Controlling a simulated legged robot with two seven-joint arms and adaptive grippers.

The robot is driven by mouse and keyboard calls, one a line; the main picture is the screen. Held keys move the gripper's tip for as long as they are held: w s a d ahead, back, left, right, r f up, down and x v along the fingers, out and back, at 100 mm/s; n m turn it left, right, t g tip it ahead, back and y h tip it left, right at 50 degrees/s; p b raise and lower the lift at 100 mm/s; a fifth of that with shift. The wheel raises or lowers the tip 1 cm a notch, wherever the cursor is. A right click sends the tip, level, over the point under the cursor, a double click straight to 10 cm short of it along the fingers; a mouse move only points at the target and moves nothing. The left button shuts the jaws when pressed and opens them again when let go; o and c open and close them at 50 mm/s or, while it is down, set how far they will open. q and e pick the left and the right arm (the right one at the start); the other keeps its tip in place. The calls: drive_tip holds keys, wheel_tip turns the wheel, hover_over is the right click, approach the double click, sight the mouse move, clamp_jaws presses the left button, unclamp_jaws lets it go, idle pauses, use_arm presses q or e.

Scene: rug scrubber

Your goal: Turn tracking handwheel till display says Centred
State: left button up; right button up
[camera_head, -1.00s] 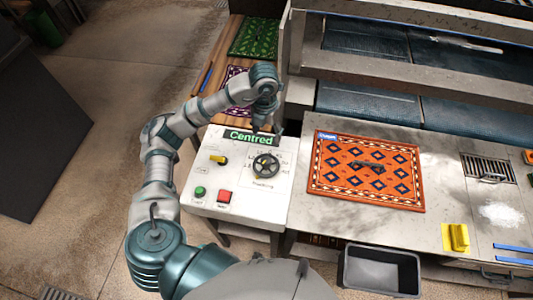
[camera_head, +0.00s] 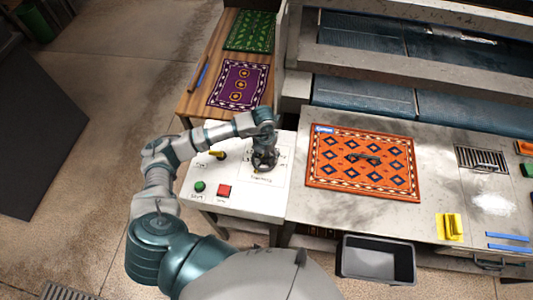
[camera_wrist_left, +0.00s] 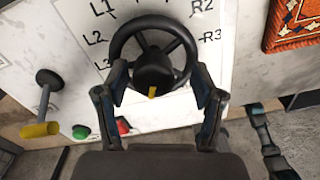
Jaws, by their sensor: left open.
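The black tracking handwheel (camera_wrist_left: 153,52) sits on the white control panel (camera_head: 244,205), with marks L1, L2, L3, R2 and R3 around it in the left wrist view. My left gripper (camera_wrist_left: 157,93) is open there, its two fingers spread at the near side of the wheel's hub. A yellow pointer shows at the hub. In the head view my left gripper (camera_head: 265,160) is over the wheel and covers most of it. My right gripper is out of view.
A yellow-tipped lever (camera_head: 217,154), a green button (camera_head: 200,187) and a red button (camera_head: 224,191) are on the panel left of and below the wheel. An orange rug (camera_head: 362,163) lies on the table to the right. A grey bin (camera_head: 378,260) stands in front.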

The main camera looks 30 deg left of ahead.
use_arm(q)
drive_tip(key=shift+a+f, duration=0.3)
drive_tip(key=shift+a, duration=0.45)
drive_tip(key=shift+c, duration=0.5)
drive_tip(key=c, duration=0.4)
drive_tip(key=shift+d, duration=0.25)
drive_tip(key=c, duration=0.4)
drive_tip(key=shift+d, duration=0.25)
drive_tip(key=shift+c, duration=1.2)
drive_tip(key=shift+d+r, duration=0.1)
drive_tip(key=shift+b, duration=0.4)
drive_tip(key=shift+a+f+m, duration=0.2)
drive_tip(key=shift+a+m, duration=0.05)
drive_tip(key=shift+m, duration=0.05)
drive_tip(key=shift+r, duration=0.15)
drive_tip(key=o, duration=1.1)
drive_tip(key=shift+d, duration=0.1)
drive_tip(key=shift+o, duration=0.2)
drive_tip(key=shift+r, duration=0.1)
wheel_tip(320, 180, up, 12)
drive_tip(key=shift+a, duration=0.25)
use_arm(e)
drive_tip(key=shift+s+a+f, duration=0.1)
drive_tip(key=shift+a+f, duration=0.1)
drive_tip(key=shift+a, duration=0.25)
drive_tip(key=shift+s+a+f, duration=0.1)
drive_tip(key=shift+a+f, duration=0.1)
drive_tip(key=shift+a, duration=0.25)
